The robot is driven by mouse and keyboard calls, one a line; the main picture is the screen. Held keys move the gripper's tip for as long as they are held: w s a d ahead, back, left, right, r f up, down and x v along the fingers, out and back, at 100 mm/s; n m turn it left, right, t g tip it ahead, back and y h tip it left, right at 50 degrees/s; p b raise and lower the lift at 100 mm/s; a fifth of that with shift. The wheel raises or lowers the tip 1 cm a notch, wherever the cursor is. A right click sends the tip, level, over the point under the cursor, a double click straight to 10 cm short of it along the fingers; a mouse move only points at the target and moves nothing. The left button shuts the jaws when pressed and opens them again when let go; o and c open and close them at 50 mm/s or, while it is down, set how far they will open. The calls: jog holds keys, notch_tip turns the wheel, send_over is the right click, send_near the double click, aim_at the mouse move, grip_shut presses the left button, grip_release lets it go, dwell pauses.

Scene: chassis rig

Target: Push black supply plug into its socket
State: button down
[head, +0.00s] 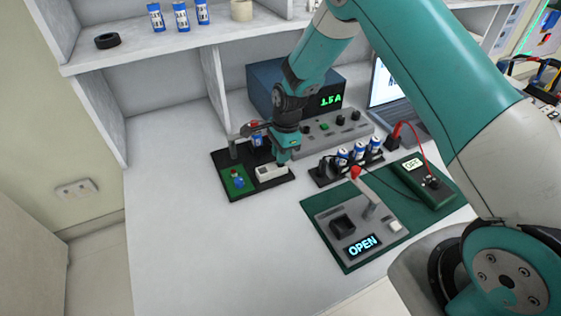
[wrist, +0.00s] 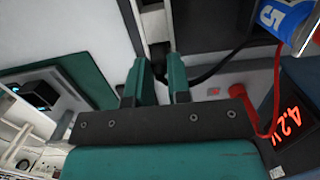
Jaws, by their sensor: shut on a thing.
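My gripper (wrist: 160,88) is shut on the black supply plug (wrist: 159,66), which shows as a small dark shape between its two teal fingers. A black cable (wrist: 212,68) runs off to the right from there. A pale block (wrist: 152,24), which looks like the socket, lies just beyond the fingertips. In the head view my gripper (head: 284,157) points down at the back right of a black tray (head: 243,195), close to a pale block (head: 270,173). The plug is hidden there, and I cannot tell whether it is in the socket.
The tray also holds a green board (head: 236,183) and a small post. A rack of blue-and-white cells (head: 343,156) stands to the right. A switch unit reading OPEN (head: 362,245) is at front right. The left tabletop is clear.

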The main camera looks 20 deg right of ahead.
notch_tip(320, 180, up, 19)
jog(key=b, duration=0.2)
jog(key=w+d+f+p, duration=0.4)
jog(key=w+d+f, duration=0.4)
jog(key=w+d, duration=0.4)
jog(key=shift+d+f+p, duration=0.2)
jog(key=shift+d+p, duration=0.15)
jog(key=shift+d, duration=0.35)
jog(key=shift+f+b, duration=1.25)
jog(key=shift+f, duration=1.65)
jog(key=shift+f+b, duration=0.5)
jog(key=shift+f, duration=0.85)
